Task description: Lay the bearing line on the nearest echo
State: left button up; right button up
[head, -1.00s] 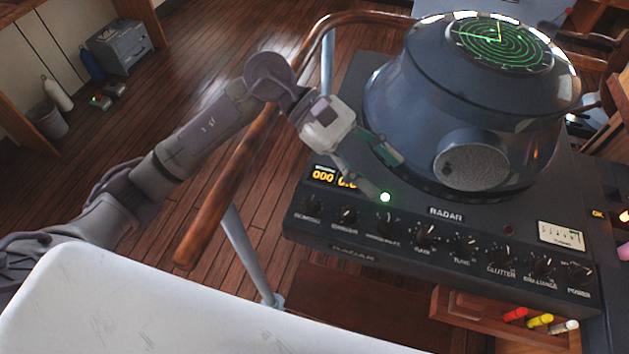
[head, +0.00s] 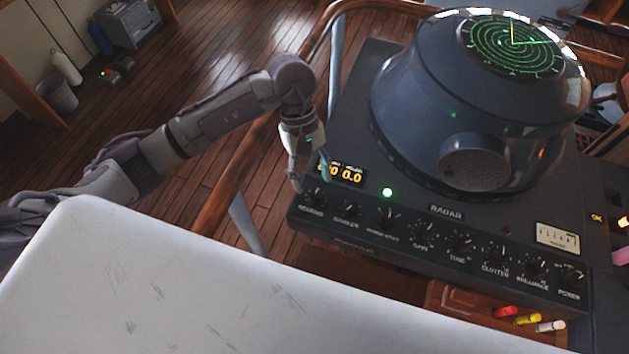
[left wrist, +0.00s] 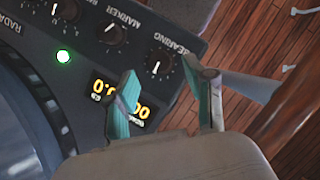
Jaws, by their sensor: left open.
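The radar set has a round green screen (head: 513,48) on top of its dark blue hood. A short yellow line points up from the screen's centre; echoes are too small to tell apart. The bearing knob (head: 313,200) is at the left end of the front row, and its label reads BEARING in the left wrist view (left wrist: 158,65). The amber readout (head: 350,176) ends in 0.0; my gripper hides part of it. My left gripper (head: 311,181) is open just above the bearing knob. In the left wrist view its fingers stand either side of the knob, apart from it. My right gripper is out of view.
A marker knob (left wrist: 111,33) sits beside the bearing knob, with several more knobs along the panel. A lit green lamp (head: 387,192) is behind them. A wooden rail (head: 225,185) runs left of the console. A white surface (head: 200,290) fills the lower left.

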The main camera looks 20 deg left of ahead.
aim_at(315, 193)
pick_arm(q)
jog(key=p+x, duration=0.1)
jog(key=x, duration=0.2)
jog(key=shift+s+d, duration=0.1)
jog(key=shift+f, duration=0.4)
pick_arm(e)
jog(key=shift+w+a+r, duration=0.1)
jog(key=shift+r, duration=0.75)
